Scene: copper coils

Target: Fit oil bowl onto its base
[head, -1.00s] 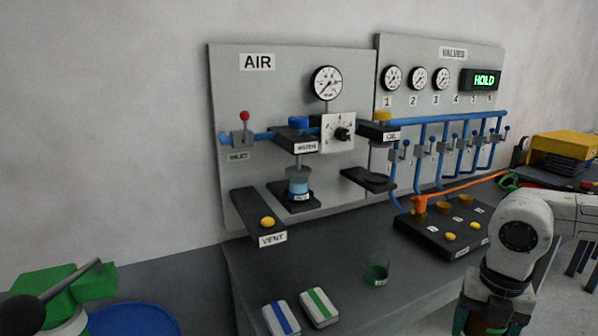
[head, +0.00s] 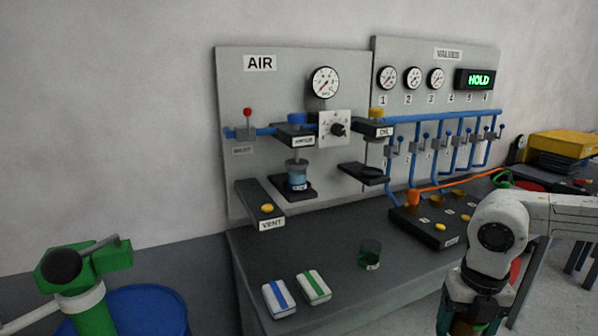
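The oil bowl, a small dark see-through cup with a green tint (head: 370,257), stands upright on the grey bench top, apart from other things. Its base, a dark block labelled OIL with a yellow cap (head: 375,130), sits at the right end of the AIR panel. A dark shelf with a round pad (head: 364,174) juts out below it, empty. My arm shows at the lower right and runs down out of the picture. My gripper itself is not visible, so what it holds is hidden.
A blue-striped block (head: 279,299) and a green-striped block (head: 313,287) lie near the bench's front. The water bowl (head: 297,177) sits on its shelf at left. A black box (head: 430,228) with orange and yellow fittings stands right of the cup. A blue drum (head: 145,312) stands lower left.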

